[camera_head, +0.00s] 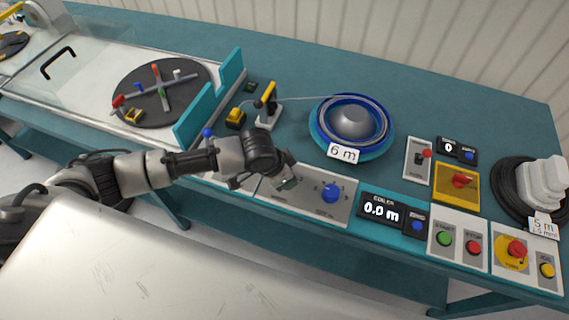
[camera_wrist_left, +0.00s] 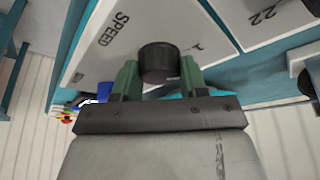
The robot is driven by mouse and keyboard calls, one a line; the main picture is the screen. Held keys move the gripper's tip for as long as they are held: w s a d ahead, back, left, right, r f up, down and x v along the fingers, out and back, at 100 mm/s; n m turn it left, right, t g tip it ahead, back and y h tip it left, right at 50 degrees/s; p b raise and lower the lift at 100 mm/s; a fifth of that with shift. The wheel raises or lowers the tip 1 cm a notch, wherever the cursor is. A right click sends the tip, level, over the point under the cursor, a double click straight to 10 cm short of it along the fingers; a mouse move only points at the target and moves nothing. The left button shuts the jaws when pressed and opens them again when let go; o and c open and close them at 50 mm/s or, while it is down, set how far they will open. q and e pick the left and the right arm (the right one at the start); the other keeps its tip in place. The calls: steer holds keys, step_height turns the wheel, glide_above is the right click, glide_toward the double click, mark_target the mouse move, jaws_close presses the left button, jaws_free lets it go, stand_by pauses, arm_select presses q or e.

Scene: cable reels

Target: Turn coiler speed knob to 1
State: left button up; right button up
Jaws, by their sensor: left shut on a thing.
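The black speed knob (camera_wrist_left: 158,60) sits on a light grey panel (camera_wrist_left: 110,45) lettered SPEED in the left wrist view. My left gripper (camera_wrist_left: 158,78) is shut on the knob, with one green finger on each side of it. A small printed mark, hard to read, stands to the right of the knob. I cannot tell which number the knob points to. My right gripper is not in view.
A blue cable reel (camera_head: 350,125) tagged 6 m lies behind. Start and stop buttons (camera_head: 459,242) are further right.

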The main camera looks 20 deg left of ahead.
arm_select(q)
steer(key=shift+r+n+t+y+p, duration=0.1)
steer(key=shift+n+t+y+p, duration=0.2)
steer(key=shift+n+p, duration=0.95)
steer(key=o, duration=0.9)
steer(key=v, duration=1)
steer(key=shift+s+r, duration=0.2)
steer(key=shift+r, duration=0.15)
